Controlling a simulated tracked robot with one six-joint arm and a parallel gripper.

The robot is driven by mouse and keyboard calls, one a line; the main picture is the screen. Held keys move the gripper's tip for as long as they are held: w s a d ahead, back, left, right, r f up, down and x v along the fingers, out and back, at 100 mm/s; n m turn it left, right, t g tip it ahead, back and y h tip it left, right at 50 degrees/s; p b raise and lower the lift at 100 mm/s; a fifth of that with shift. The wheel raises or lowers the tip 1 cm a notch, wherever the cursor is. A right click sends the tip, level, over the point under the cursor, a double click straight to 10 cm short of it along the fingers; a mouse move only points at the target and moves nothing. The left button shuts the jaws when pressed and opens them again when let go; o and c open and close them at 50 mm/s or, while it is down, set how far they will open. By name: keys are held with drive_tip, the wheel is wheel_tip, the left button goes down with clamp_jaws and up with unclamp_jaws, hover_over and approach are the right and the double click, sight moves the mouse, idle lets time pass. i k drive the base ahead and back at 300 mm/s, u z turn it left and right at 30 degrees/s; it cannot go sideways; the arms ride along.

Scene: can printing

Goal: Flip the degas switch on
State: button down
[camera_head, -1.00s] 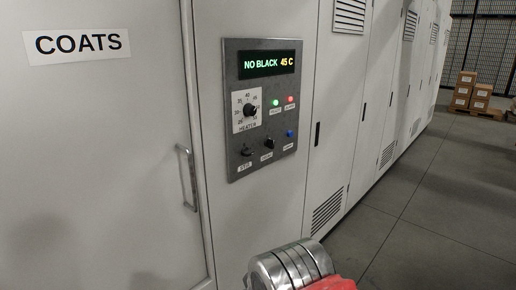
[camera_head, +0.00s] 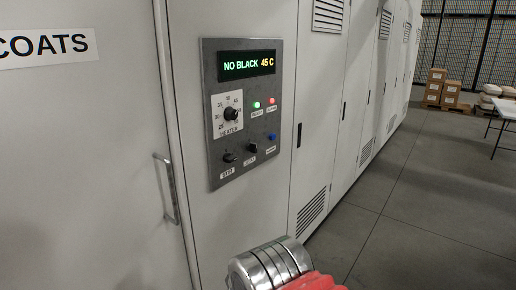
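A grey control panel (camera_head: 243,112) is set in the white cabinet front, left of the picture's middle. Its display (camera_head: 248,65) reads NO BLACK 45 C. Below the heater dial (camera_head: 231,114) are two small black switches: the left one (camera_head: 230,157) is labelled STIR, and the middle one (camera_head: 252,147) has a label too small to read for sure. I cannot tell which way the middle switch is set. A blue button (camera_head: 272,137) is to its right. Part of my arm, silver and red, shows at the bottom, apart from the panel. My gripper is not in view.
A door handle (camera_head: 167,188) sticks out left of the panel. The floor (camera_head: 420,215) to the right is clear.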

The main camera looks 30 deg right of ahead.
sight(253, 147)
drive_tip(key=i, duration=0.85)
drive_tip(key=u, duration=0.05)
